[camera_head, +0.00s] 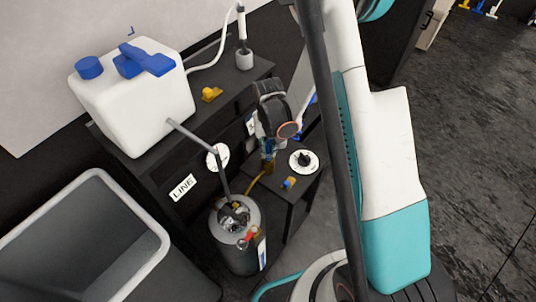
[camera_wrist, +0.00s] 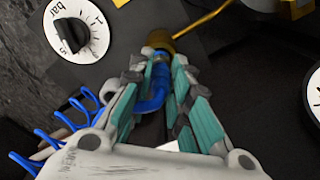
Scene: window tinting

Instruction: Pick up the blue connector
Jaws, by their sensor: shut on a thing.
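The blue connector (camera_wrist: 158,82) is between the two teal-padded fingers of my gripper (camera_wrist: 162,85) in the wrist view. My gripper is shut on it. A brass-coloured collar (camera_wrist: 160,40) sits at its far end, and a thin yellow hose runs from there to the upper right. In the head view my gripper (camera_head: 268,150) is above the low black shelf, left of the round dial. The connector is mostly hidden there by my gripper; the yellow hose (camera_head: 256,184) curves down from that spot toward the grey tank.
A pressure dial (camera_head: 304,161) and a small blue-and-yellow fitting (camera_head: 289,183) are on the shelf close to my gripper. The grey tank (camera_head: 236,253) stands below. A white canister (camera_head: 130,95) and a yellow part (camera_head: 211,94) are on the upper shelf. A grey bin (camera_head: 88,250) is at left.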

